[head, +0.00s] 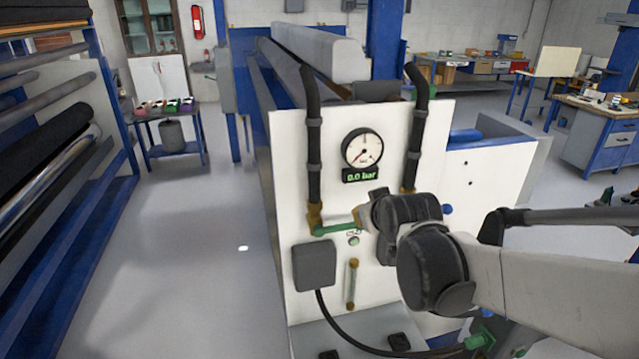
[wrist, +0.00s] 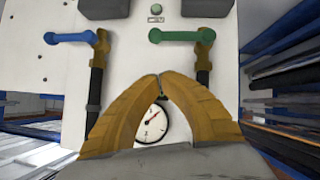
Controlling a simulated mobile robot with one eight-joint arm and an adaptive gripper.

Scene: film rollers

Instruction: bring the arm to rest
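My gripper (wrist: 160,76) shows two ochre fingers in the wrist view. Their tips meet, with nothing seen between them. They point at the white panel (wrist: 128,65), which appears upside down there. Behind the fingers is the round gauge (wrist: 151,124). In the head view, my arm reaches in from the right and its end is in front of the panel (head: 288,160), below and right of the gauge (head: 362,148), which reads 0.0 bar. The green valve handle (wrist: 172,35) and blue valve handle (wrist: 68,37) both lie level. The green handle (head: 335,229) is left of my gripper in the head view.
Two black pipes (head: 313,150) run up the panel. A grey box (head: 315,265) with a black cable is below. A roller rack (head: 60,160) stands left, with clear floor (head: 200,250) between. A small table (head: 165,112) with coloured items and workbenches (head: 600,125) stand further back.

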